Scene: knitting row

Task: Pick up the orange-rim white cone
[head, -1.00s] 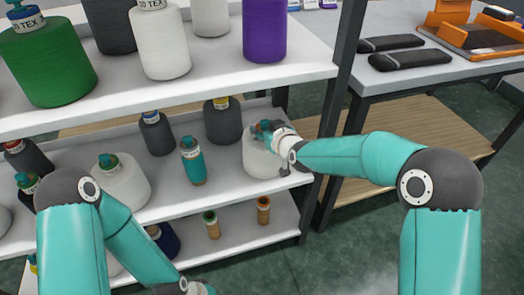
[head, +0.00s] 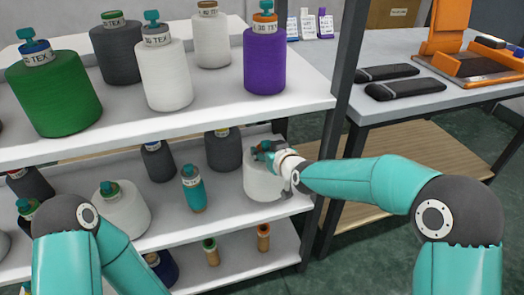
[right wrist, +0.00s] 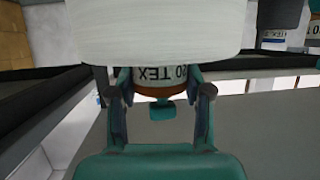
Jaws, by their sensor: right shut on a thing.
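The orange-rim white cone (head: 264,183) stands at the right end of the middle shelf, upright or nearly so. I cannot tell whether its base touches the shelf. My right gripper (head: 266,153) reaches in from the right and is shut on its top. In the right wrist view the white cone body (right wrist: 155,35) shows upside down, with its label, orange-brown rim and teal knob between the two fingers of the right gripper (right wrist: 160,105). The fingers and hand hide part of the top in the head view. Of my left side only arm links show; that gripper is out of frame.
A grey cone (head: 223,150) and a small teal cone (head: 194,189) stand left of the held cone. The upper shelf (head: 300,98) overhangs behind and above, with a purple cone (head: 264,62). A dark rack post (head: 335,140) is close on the right.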

